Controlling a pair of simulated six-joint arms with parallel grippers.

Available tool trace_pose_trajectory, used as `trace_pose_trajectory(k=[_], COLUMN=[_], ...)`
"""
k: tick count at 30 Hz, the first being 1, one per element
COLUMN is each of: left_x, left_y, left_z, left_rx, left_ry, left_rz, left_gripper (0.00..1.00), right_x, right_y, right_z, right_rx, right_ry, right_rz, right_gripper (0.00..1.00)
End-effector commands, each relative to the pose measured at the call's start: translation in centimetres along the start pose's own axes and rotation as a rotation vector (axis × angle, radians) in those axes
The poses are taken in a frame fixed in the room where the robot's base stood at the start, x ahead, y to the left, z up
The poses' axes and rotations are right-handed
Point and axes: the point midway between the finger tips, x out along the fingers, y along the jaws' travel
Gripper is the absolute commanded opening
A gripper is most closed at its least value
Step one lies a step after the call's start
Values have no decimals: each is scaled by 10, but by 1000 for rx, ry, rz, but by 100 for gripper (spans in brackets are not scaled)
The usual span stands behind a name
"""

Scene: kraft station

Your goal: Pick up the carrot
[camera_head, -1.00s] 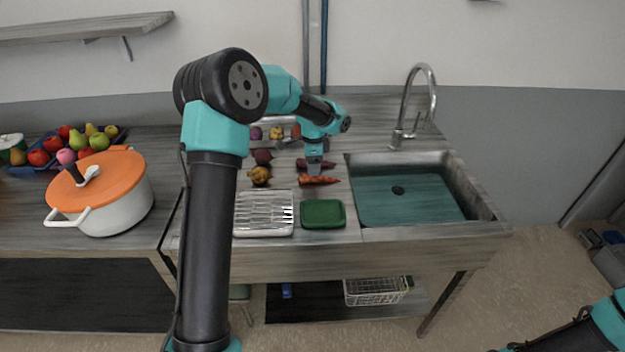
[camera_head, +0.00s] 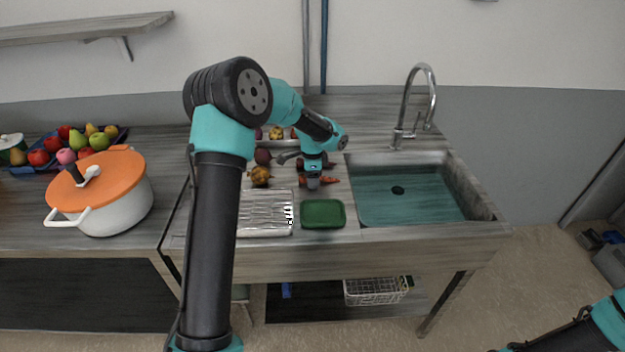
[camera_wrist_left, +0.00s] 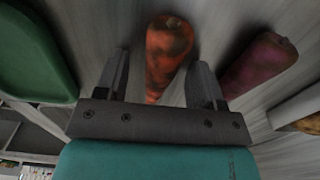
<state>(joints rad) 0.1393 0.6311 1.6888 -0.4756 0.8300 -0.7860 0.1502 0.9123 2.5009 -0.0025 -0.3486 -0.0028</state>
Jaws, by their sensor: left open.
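An orange carrot (camera_head: 331,180) lies on the counter just left of the sink, partly hidden by my left gripper (camera_head: 313,186) in the head view. In the left wrist view the carrot (camera_wrist_left: 168,52) lies between the two open fingers of my left gripper (camera_wrist_left: 160,82), with a gap on each side. The fingers look apart from it and point down over it. Of my right arm (camera_head: 570,335), only a part shows at the lower right corner; its gripper is out of view.
A green tray (camera_head: 323,214) and a metal rack (camera_head: 264,214) lie in front of the carrot. A purple vegetable (camera_wrist_left: 258,64) lies close beside it. The sink (camera_head: 405,195) is to the right, and a round yellowish-brown vegetable (camera_head: 260,176) to the left.

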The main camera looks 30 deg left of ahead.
Motion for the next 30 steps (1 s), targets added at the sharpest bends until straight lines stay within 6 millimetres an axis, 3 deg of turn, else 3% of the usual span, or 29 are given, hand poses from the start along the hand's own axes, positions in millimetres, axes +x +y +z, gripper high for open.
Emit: trace_pose_trajectory(k=[3,19,30], left_x=[0,0,-7], left_y=[0,0,-1], left_z=[0,0,0], left_rx=[0,0,0], left_ry=[0,0,1], left_rz=[0,0,-2], left_gripper=[60,10,8], right_x=[0,0,0], right_y=[0,0,0], right_z=[0,0,0], right_rx=[0,0,0], right_ry=[0,0,0], right_rz=[0,0,0], right_gripper=[43,43,43])
